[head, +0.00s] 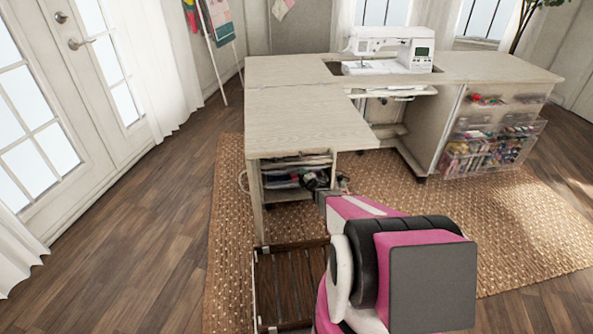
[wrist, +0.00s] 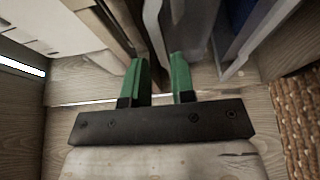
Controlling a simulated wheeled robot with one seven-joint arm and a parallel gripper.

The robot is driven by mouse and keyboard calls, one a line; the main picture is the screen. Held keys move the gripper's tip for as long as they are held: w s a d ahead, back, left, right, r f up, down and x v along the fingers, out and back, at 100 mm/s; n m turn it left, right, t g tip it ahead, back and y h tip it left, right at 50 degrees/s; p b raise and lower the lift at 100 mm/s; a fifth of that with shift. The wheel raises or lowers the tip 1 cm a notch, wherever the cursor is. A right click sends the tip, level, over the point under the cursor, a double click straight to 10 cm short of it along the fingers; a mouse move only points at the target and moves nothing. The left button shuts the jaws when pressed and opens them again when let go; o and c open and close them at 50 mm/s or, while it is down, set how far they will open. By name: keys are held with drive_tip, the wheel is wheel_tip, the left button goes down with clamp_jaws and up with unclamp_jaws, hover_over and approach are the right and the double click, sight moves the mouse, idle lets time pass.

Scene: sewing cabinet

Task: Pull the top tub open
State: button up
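The clear plastic tubs are at the right end of the sewing cabinet in the head view. The top tub (head: 503,98) sits just under the tabletop and holds small colourful items. It appears pushed in, and its front shows no clear gap. A lower tub (head: 488,152) with colourful contents sticks out further. My gripper (wrist: 160,82) has its two green fingers apart with a gap between them, and nothing is clearly held. In the head view its end is by the open shelf under the left wing, well left of the tubs. The top tub is not seen in the wrist view.
The open shelf (head: 297,177) holds flat stacked items, whose edges stand just beyond my fingers in the wrist view. The tabletop (head: 300,110) overhangs the shelf. A white sewing machine (head: 400,48) stands at the back. The woven rug (head: 470,220) before the tubs is clear.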

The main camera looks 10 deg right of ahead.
drive_tip(key=x, duration=0.5)
drive_tip(key=shift+w, duration=0.1)
clamp_jaws()
